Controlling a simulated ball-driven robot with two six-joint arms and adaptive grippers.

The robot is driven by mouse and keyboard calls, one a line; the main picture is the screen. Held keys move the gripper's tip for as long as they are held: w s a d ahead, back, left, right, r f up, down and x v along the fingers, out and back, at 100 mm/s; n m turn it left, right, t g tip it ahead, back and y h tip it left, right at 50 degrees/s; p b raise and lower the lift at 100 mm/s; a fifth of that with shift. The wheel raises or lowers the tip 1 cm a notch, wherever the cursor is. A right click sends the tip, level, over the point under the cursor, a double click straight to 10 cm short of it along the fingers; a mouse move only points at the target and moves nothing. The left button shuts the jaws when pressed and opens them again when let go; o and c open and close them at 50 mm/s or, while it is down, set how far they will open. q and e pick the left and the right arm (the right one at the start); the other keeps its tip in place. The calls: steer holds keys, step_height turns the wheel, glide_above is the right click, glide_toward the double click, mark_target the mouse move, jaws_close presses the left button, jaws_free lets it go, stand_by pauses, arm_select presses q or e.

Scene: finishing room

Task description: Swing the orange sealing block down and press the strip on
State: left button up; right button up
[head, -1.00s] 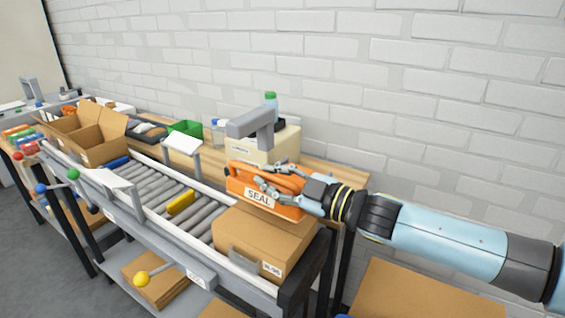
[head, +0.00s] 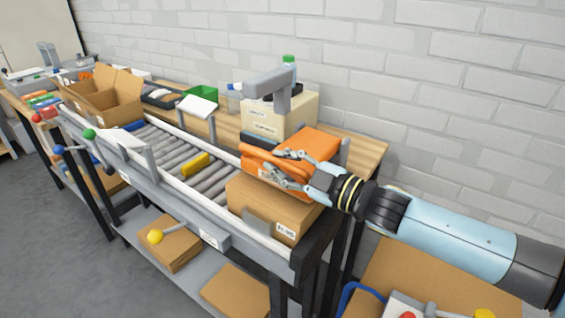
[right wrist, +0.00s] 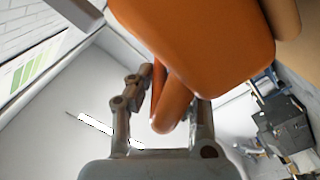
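The orange sealing block (head: 318,142) is at the near right end of the roller conveyor, low over the closed cardboard box (head: 262,205). Its top faces up and its front label is mostly hidden by my fingers. I cannot tell whether it touches the box top. My right gripper (head: 288,171) is at the block's front, with its fingers around the orange handle. In the right wrist view the handle (right wrist: 172,112) runs between my two fingers, beneath the large orange body (right wrist: 200,40). The strip cannot be made out. My left gripper is out of view.
A grey arm-shaped post (head: 283,88) and a cream carton (head: 262,122) stand behind the block. A yellow roller (head: 196,164) lies among grey ones. An open carton (head: 108,100) is at the far left.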

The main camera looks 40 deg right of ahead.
steer(key=o, duration=0.5)
steer(key=shift+c, duration=0.2)
steer(key=shift+a, duration=0.1)
steer(key=shift+s, duration=0.1)
steer(key=shift+s+d, duration=0.2)
steer(key=shift+s, duration=0.3)
steer(key=v, duration=1.1)
steer(key=shift+a, duration=0.1)
